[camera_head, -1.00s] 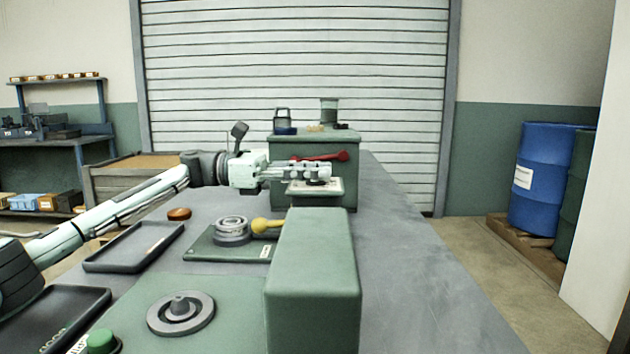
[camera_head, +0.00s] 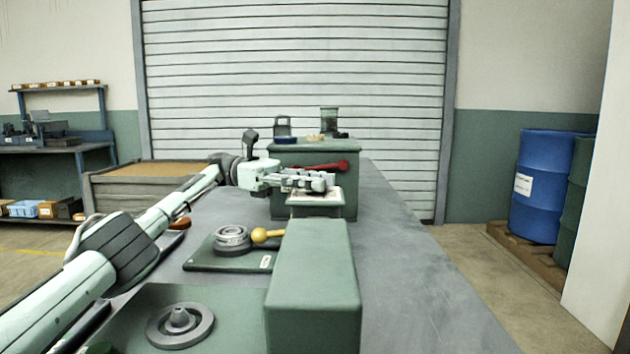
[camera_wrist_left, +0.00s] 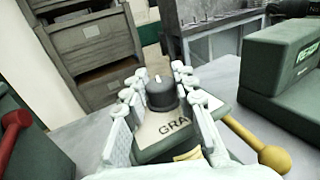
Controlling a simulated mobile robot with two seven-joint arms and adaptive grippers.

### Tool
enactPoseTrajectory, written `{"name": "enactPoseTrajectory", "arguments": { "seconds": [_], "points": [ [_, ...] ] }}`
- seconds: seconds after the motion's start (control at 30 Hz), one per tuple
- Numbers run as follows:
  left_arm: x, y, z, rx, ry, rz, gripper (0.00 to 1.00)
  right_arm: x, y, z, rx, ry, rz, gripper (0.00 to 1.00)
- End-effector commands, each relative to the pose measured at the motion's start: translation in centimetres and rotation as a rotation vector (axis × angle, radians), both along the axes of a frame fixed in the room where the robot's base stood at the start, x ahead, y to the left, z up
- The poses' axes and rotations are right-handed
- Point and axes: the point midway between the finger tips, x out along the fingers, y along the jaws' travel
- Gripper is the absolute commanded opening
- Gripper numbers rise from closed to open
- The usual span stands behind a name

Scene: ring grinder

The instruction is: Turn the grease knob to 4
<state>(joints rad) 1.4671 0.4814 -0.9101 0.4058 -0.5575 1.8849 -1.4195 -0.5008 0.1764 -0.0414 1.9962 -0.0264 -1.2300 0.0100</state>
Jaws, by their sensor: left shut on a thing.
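In the left wrist view, a dark round knob (camera_wrist_left: 161,93) with a white pointer mark stands on a pale dial plate (camera_wrist_left: 160,128) on a green base. The letters "GRA" show on the plate; the rest of the lettering and any numbers are hidden. My left gripper (camera_wrist_left: 157,95) has its fingers on both sides of the knob and is shut on it. In the head view, my left gripper (camera_head: 325,182) is above the pale plate (camera_head: 318,197) in front of a green box (camera_head: 305,155); its fingers hide the knob there. My right gripper is not in view.
A red lever (camera_head: 325,167) is on the green box, close to the gripper. A yellow-ball lever (camera_head: 262,235) and a ringed metal part (camera_head: 231,239) are on a green plate nearer me. A large green housing (camera_head: 314,290) stands in front. The bench's right side is clear.

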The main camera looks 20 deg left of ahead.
Motion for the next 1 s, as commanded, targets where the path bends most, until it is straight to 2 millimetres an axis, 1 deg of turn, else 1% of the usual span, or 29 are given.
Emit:
{"name": "enactPoseTrajectory", "arguments": {
  "seconds": [0.27, 0.7, 0.73, 0.8, 0.9, 1.0],
  "points": [
    [0.03, -0.09, 0.15, -0.002, -0.003, -0.021, 0.00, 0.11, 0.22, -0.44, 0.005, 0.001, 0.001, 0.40],
    [0.00, -0.08, 0.15, -0.002, -0.004, -0.024, 0.00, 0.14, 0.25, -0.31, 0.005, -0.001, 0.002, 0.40],
    [0.00, -0.08, 0.16, -0.003, -0.004, -0.024, 0.30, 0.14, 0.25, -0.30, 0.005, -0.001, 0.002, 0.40],
    [0.00, -0.07, 0.15, -0.002, -0.004, -0.024, 0.39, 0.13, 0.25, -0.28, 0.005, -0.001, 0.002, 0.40],
    [0.00, -0.05, 0.12, -0.002, -0.003, -0.023, 0.49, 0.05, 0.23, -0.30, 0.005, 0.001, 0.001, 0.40],
    [0.00, -0.04, 0.09, -0.001, -0.002, -0.023, 0.49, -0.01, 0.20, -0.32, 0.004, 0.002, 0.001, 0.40]
  ]
}}
